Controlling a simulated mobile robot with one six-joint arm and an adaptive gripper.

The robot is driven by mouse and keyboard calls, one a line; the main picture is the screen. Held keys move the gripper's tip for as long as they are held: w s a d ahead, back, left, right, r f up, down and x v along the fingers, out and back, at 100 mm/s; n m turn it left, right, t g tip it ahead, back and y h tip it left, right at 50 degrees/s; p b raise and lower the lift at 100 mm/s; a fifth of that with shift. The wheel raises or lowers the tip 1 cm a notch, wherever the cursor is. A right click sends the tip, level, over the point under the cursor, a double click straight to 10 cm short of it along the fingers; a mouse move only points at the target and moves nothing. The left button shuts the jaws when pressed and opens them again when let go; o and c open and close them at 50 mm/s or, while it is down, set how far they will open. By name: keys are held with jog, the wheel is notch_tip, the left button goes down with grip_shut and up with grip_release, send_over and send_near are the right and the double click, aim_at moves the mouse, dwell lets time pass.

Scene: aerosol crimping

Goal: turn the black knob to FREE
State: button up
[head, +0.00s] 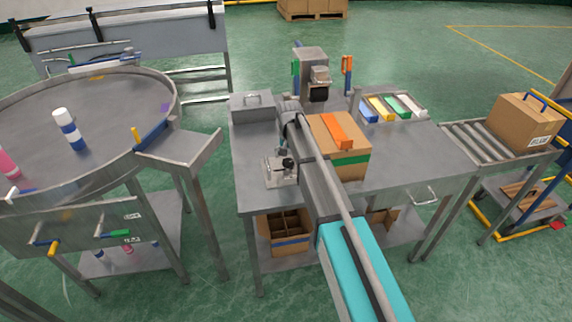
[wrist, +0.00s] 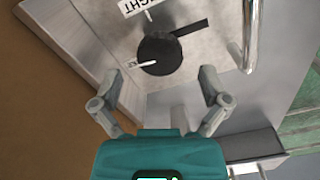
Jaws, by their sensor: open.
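The black knob (wrist: 158,55) is round and sits on a grey metal plate in the wrist view. A white pointer mark on it points left and slightly down, toward a small white label (wrist: 132,64) whose word I cannot read fully. A second label (wrist: 136,6), upside down and cut by the frame, ends in "IGHT". A black bar (wrist: 189,29) reaches up and right from the knob. My gripper (wrist: 160,76) is open, with one finger on each side below the knob, apart from it. In the head view the knob (head: 288,163) shows small on a metal fixture (head: 281,178).
A shiny metal rod (wrist: 250,35) stands to the right of the knob. A cardboard box (head: 350,165) with an orange item on top stands right of the fixture, partly behind my arm. A grey lidded box (head: 252,108) is at the table's back left.

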jog(key=shift+f+b, duration=0.65)
jog(key=shift+f, duration=0.25)
jog(key=c, duration=1.1)
